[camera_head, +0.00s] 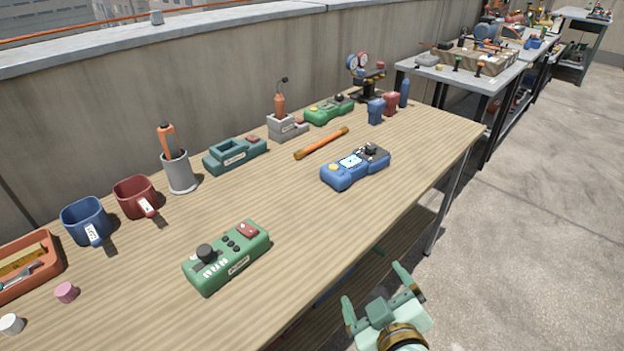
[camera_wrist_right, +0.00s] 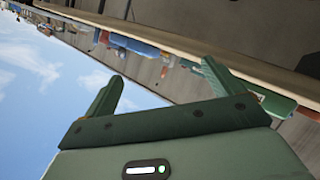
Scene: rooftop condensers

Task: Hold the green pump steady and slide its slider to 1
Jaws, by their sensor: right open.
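A green boxy device (camera_head: 226,257) with a black knob, small black buttons, a red button and a white label lies flat near the front edge of the table. A second green device (camera_head: 328,110) with a dark knob and a red part lies at the back of the table. I cannot tell which one is the pump, and no slider position is readable. My right gripper (camera_head: 378,286) is open and empty, off the table's front edge, to the right of the nearer green device. Its fingers also show in the right wrist view (camera_wrist_right: 160,78). My left gripper is out of view.
A blue device (camera_head: 355,167) lies on the wooden table (camera_head: 300,215), and an orange stick (camera_head: 321,143) lies behind it. A teal holder (camera_head: 235,155), a grey cup (camera_head: 179,174), a red mug (camera_head: 136,198) and a blue mug (camera_head: 86,221) stand along the back left. The table's middle is clear.

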